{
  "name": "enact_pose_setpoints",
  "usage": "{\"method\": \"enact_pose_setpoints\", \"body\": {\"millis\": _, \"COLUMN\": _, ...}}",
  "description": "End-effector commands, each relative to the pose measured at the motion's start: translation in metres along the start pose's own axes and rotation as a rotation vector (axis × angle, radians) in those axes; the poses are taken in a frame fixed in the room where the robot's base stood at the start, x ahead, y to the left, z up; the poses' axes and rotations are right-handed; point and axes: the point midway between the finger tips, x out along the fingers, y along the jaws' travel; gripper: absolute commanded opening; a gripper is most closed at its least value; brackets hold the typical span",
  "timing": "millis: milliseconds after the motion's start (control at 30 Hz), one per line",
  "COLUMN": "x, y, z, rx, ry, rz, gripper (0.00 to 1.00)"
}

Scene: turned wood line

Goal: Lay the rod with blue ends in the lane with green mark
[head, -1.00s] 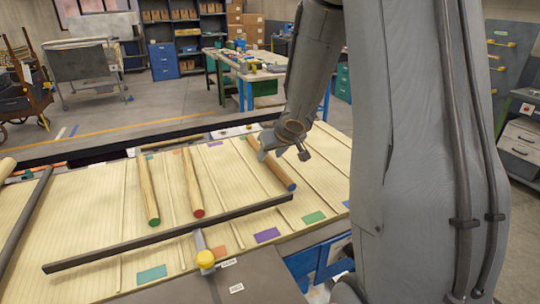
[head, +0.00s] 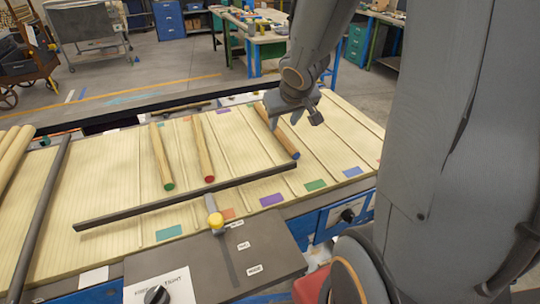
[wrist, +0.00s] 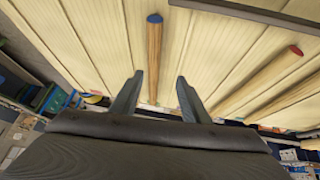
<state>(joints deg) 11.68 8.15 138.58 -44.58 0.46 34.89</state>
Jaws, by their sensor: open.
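The rod with blue ends (head: 285,139) lies on the pale slatted board (head: 110,190). Its near blue end points towards the green mark (head: 315,185) at the board's front edge. I cannot tell how it sits against the lane's dividers. My gripper (head: 295,118) is open over the rod's far part, hiding some of it. In the wrist view the blue-ended rod (wrist: 154,50) shows between the two spread fingers of my gripper (wrist: 157,80). I see no grip on it.
A red-ended rod (head: 203,150) and a green-ended rod (head: 161,158) lie to the left. Purple (head: 271,199), orange (head: 228,213) and blue (head: 352,172) marks line the front. Lanes at right look empty.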

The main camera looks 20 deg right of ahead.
Motion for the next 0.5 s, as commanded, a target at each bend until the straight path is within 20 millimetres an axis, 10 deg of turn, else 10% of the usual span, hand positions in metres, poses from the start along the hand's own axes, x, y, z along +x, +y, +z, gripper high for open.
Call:
{"method": "enact_pose_setpoints", "body": {"millis": 300, "x": -0.045, "y": -0.072, "z": 0.094, "rx": -0.018, "ry": -0.261, "rz": -0.059, "gripper": 0.42}}
{"method": "enact_pose_setpoints", "body": {"millis": 500, "x": -0.059, "y": -0.095, "z": 0.119, "rx": -0.022, "ry": -0.329, "rz": -0.111, "gripper": 0.42}}
